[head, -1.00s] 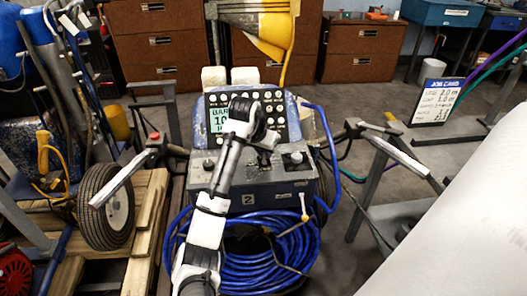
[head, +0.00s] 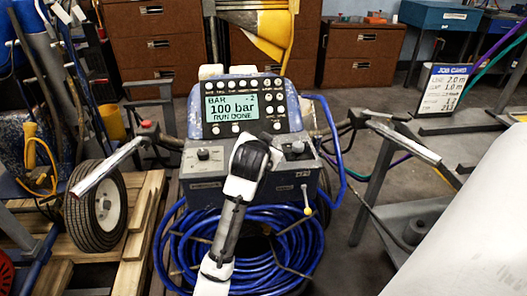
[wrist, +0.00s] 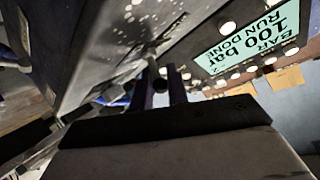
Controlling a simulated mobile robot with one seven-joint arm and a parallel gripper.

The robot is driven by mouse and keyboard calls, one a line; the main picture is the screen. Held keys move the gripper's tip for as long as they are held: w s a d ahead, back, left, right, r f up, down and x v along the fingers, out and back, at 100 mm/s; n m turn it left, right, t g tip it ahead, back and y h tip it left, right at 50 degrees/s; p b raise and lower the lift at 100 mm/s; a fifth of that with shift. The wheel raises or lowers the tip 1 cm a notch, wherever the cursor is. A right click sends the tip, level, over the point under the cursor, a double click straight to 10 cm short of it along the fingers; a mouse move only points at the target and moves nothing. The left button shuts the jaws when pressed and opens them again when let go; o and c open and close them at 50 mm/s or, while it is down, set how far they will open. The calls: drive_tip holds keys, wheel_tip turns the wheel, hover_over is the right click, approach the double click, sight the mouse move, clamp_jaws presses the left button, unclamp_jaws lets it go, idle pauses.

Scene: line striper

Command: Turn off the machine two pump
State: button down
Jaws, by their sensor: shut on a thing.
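Machine two (head: 215,195) is a grey box with a blue back, in the middle of the head view. Its screen (head: 233,108) reads "100 bar" and "RUN DONE", with a 2 at the top; the screen also shows upside down in the wrist view (wrist: 252,38). Round knobs show on its top at the left (head: 203,154) and right (head: 298,147). My gripper (wrist: 165,88) is over the middle of this panel, its fingers shut on a small dark control (wrist: 160,84). In the head view my wrist hides the fingers and this control.
A coiled blue hose (head: 185,250) hangs on the machine's front. Handlebars (head: 105,170) stick out at both sides. A pallet (head: 140,225) and wheel (head: 97,212) stand left. A white surface (head: 460,230) fills the lower right. A job card (head: 446,88) stands at the back right.

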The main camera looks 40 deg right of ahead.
drive_tip(key=shift+s+t+h+b, duration=0.1)
drive_tip(key=shift+t+h+b, duration=0.2)
drive_tip(key=shift+t+b, duration=0.15)
drive_tip(key=c, duration=1.4)
unclamp_jaws()
drive_tip(key=shift+c, duration=0.2)
drive_tip(key=shift+a, duration=0.1)
drive_tip(key=v, duration=1.3)
drive_tip(key=shift+s+a, duration=0.25)
drive_tip(key=shift+r, duration=0.1)
